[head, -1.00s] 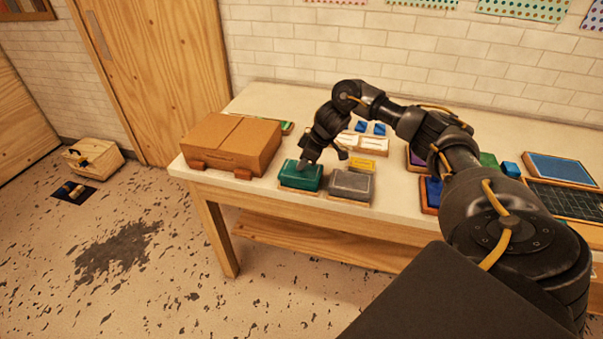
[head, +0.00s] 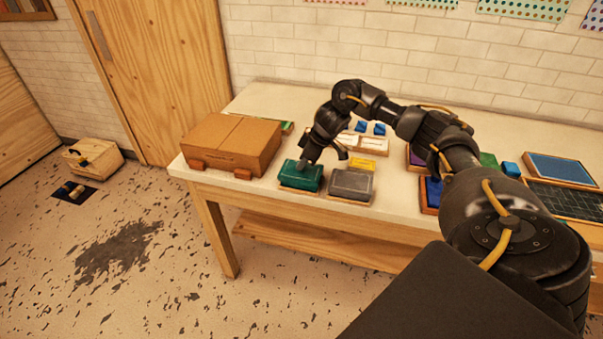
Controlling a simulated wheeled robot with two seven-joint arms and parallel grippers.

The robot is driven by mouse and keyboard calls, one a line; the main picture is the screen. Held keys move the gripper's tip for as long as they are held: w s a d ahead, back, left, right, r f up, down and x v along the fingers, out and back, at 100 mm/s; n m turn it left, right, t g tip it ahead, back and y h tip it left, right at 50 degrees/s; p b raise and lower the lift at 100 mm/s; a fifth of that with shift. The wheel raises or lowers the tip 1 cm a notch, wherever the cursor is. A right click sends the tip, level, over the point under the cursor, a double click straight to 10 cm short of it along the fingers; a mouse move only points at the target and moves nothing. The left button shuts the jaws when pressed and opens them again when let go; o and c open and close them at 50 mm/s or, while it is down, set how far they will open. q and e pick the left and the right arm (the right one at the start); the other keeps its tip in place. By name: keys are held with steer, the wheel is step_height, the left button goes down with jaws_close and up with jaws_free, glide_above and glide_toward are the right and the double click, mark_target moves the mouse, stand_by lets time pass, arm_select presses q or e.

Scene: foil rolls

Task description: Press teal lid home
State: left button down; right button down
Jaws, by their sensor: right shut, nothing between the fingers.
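The teal lid (head: 302,179) tops a small box near the front edge of the table, between the brown box and a grey-lidded box. My right gripper (head: 304,165) is shut and empty. It points down at the teal lid's top, near its back middle, and appears to be touching it or just above it; I cannot tell which. The gripper hides a small part of the lid. Whether the lid sits fully down on its base is too small to tell. My left gripper is not in view.
A grey-lidded box (head: 351,184) stands close to the right of the teal one. A brown cardboard box (head: 231,145) stands at the left. A yellow block (head: 368,163) and blue pieces (head: 379,129) lie behind. The table's front edge (head: 330,206) is close.

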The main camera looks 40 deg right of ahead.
mark_target(303, 170)
steer(key=shift+f, duration=0.5)
stand_by(0.4)
steer(key=shift+s+a+f, duration=0.1)
steer(key=shift+s+f, duration=0.1)
steer(key=shift+f, duration=0.05)
stand_by(0.8)
step_height(303, 170, up, 2)
steer(key=shift+w+r+p, duration=0.15)
steer(key=shift+p, duration=0.85)
step_height(303, 170, up, 6)
steer(key=p, duration=0.6)
steer(key=shift+w, duration=0.1)
